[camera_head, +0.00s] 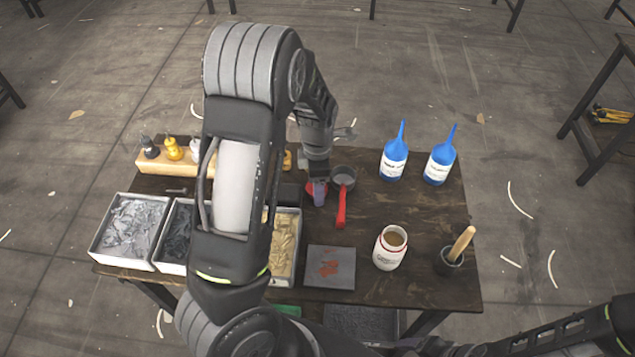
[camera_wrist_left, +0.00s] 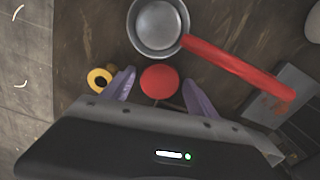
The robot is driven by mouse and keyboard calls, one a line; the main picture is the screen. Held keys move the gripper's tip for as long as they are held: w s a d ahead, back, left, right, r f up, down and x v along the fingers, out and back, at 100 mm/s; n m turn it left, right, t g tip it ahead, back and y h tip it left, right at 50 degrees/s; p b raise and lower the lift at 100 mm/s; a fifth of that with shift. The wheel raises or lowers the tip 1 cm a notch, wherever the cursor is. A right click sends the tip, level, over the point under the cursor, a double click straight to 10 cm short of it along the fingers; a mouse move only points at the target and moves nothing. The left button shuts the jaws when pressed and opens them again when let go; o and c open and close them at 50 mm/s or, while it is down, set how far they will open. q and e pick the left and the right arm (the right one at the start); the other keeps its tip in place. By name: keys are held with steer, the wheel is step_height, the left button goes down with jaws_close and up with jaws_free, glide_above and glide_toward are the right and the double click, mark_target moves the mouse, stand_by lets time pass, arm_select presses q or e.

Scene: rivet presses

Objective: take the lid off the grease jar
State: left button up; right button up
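The grease jar (camera_head: 390,248) stands upright at the front right of the table. It is white with a red band, and its top is open, showing brown grease. A red round lid (camera_wrist_left: 160,82) lies near the metal pan; part of it shows in the head view (camera_head: 310,188). My left gripper (camera_wrist_left: 159,80) is above the lid with its purple fingers spread, one on each side, with small gaps. Whether the lid touches the table is hard to tell. My right arm enters at the lower right, its fingers out of frame.
A pan (camera_head: 343,178) with a red handle is close beside the lid. Two blue bottles (camera_head: 394,160) stand behind the jar, and a pot (camera_head: 449,262) with a wooden handle stands right of it. A grey plate (camera_head: 331,267) lies left of the jar; metal bins (camera_head: 103,262) stand further left.

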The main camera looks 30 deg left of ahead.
arm_select(q)
steer(key=shift+o, duration=0.2)
step_height(320, 180, up, 12)
steer(key=shift+r, duration=0.2)
stand_by(0.4)
stand_by(0.8)
